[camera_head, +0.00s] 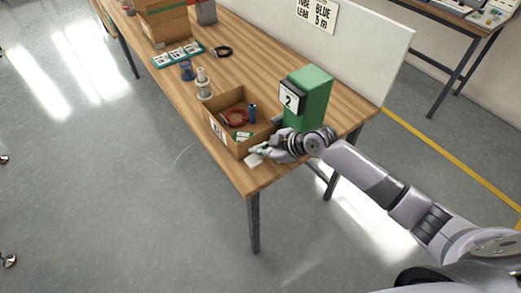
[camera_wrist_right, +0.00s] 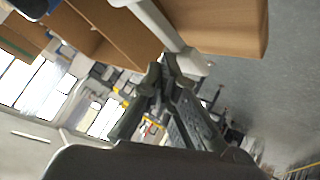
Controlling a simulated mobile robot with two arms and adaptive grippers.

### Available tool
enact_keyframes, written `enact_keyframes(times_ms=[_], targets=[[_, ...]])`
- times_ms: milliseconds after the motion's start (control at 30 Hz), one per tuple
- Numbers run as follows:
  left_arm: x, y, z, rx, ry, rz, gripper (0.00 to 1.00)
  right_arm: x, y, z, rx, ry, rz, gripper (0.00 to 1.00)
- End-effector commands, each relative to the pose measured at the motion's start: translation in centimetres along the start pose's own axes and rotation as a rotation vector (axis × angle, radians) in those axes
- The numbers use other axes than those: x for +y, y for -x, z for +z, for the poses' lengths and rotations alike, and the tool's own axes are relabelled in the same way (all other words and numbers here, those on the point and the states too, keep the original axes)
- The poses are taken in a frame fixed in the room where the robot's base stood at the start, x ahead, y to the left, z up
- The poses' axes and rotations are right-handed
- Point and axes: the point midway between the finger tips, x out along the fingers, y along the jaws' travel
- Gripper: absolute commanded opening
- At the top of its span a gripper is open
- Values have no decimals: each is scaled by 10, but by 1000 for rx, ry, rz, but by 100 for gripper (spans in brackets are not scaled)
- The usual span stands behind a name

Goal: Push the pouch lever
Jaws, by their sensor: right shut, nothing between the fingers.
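A green box-shaped dispenser (camera_head: 313,95) with a dark-framed "2" label stands near the table's right end. My right gripper (camera_head: 262,149) is low in front of it, beside the cardboard box. In the right wrist view the fingertips (camera_wrist_right: 165,75) are together and empty. A pale white bar (camera_wrist_right: 172,30) runs down close beside the fingertips there; it may be the pouch lever, and I cannot tell whether they touch. A small white flat piece (camera_head: 254,160) lies at the table edge below the gripper. My left gripper is not in view.
The open cardboard box (camera_head: 223,137) holds a red coil, a blue item and a green-white packet. A bottle (camera_head: 203,84), a blue cup (camera_head: 187,70), a green tray (camera_head: 179,54) and a black coil (camera_head: 221,51) stand farther back on the wooden table (camera_head: 262,75). A white panel (camera_head: 350,45) stands behind.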

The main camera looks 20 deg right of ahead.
Motion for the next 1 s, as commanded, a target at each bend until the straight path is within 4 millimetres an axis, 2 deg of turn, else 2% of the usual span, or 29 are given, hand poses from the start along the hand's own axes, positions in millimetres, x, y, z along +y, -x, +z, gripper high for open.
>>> enact_keyframes(times_ms=[33, 600, 1000], targets=[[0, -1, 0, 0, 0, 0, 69, -5, -3, 1, -1, -3, -9, 0], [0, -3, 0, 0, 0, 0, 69, -8, -5, 2, 0, -4, -12, 0], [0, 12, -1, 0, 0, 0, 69, 2, 9, -10, 1, -3, -11, 0]])
